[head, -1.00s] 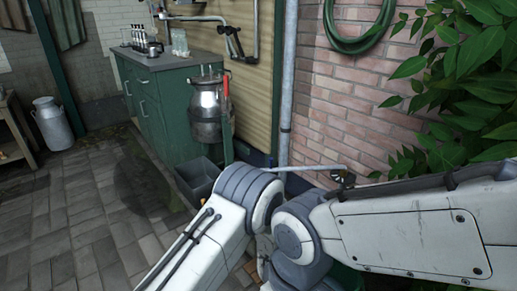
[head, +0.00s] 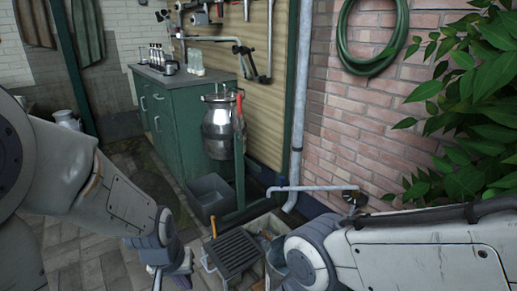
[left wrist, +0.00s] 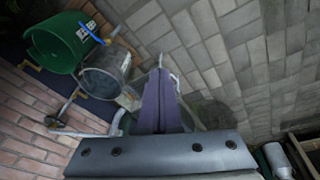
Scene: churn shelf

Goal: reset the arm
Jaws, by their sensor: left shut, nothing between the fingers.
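My left arm (head: 85,180) comes in from the left in the head view, white and grey, and bends down to its wrist. My left gripper (head: 158,283) is at the bottom edge there, partly cut off, over the paving. In the left wrist view its purple fingers (left wrist: 163,100) are closed together with nothing between them. My right arm (head: 420,245) reaches in from the right, with its grey joint over the crates. My right gripper is not seen.
A green cabinet (head: 185,120) stands at the back, with a metal churn (head: 218,130) beside it. A grey bin (head: 209,196) and a drain grate (head: 232,252) are low in front. In the left wrist view are a green bucket (left wrist: 50,48) and a metal bucket (left wrist: 100,82).

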